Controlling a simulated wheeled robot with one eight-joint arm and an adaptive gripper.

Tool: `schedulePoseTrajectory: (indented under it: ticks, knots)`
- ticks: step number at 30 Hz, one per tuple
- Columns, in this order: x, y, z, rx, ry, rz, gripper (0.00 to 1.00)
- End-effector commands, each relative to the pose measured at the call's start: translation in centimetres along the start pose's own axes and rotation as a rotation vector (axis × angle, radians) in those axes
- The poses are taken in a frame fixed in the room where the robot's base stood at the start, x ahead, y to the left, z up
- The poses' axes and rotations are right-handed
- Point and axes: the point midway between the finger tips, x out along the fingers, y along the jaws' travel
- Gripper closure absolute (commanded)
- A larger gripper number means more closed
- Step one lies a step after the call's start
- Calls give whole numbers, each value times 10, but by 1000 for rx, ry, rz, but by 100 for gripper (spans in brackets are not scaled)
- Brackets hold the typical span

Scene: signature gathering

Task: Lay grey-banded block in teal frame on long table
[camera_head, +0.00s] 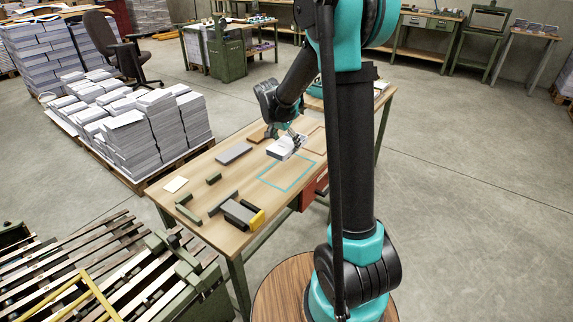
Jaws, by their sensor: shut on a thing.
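The long table (228,177) has a wooden top and runs from front left to back right. The teal frame (273,187) is a thin outline on the table's right part, and its inside looks empty. My gripper (296,139) is shut on a pale white block (281,149), just behind the teal frame. Grey shows along the block's side, but the band is too small to make out surely. I cannot tell whether the block touches the table. The gripper hides its right end.
A grey slab (234,152), a small green block (214,178), a white card (176,185) and a green angled stop (187,211) lie on the table. A grey-and-yellow fixture (240,213) stands near the front edge. Paper stacks (150,130) stand left.

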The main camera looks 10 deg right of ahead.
Motion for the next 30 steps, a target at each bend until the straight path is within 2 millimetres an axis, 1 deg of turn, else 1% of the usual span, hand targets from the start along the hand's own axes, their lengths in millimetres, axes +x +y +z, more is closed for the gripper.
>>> schedulePoseTrajectory:
  ticks: [1,3,6,9,16,21,23,30]
  knots:
    - [12,0,5,0,0,0,71]
    - [27,-1,11,0,0,0,71]
    - [45,0,18,0,0,0,71]
    - [56,0,23,0,0,0,71]
    - [68,0,28,-1,0,0,71]
    - [89,-1,36,-1,0,0,71]
    - [94,0,39,-1,0,0,71]
    - [96,0,40,-1,0,0,71]
